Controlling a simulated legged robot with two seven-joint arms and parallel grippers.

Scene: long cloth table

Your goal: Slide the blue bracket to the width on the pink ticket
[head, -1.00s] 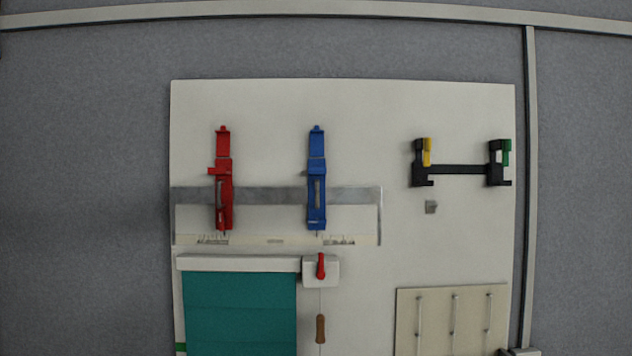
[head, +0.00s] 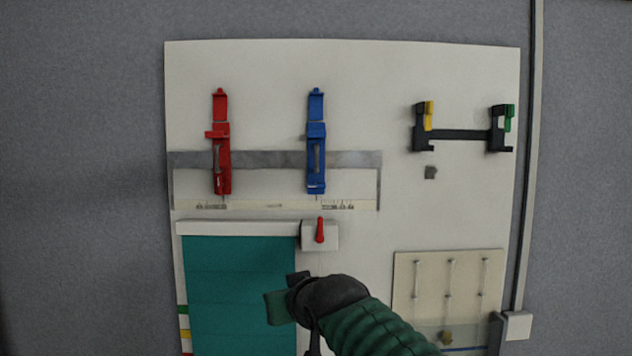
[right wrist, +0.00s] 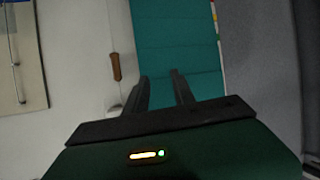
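The blue bracket (head: 316,143) stands upright on a grey rail (head: 265,159) on the white board, right of a similar red bracket (head: 221,145). A scale strip (head: 275,205) with tick marks runs below both. I cannot make out a pink ticket in any view. My right gripper (head: 284,298) is low in the head view, before the teal panel (head: 240,265) and well below the blue bracket. In the right wrist view its two fingers (right wrist: 160,82) are apart with nothing between them. My left gripper is not in view.
A red lever (head: 320,230) on a white block sits below the blue bracket. A black bar with yellow and green tabs (head: 460,134) is at the upper right. A beige panel with rods (head: 447,285) is at the lower right. A brown handle (right wrist: 116,67) hangs beside the teal panel.

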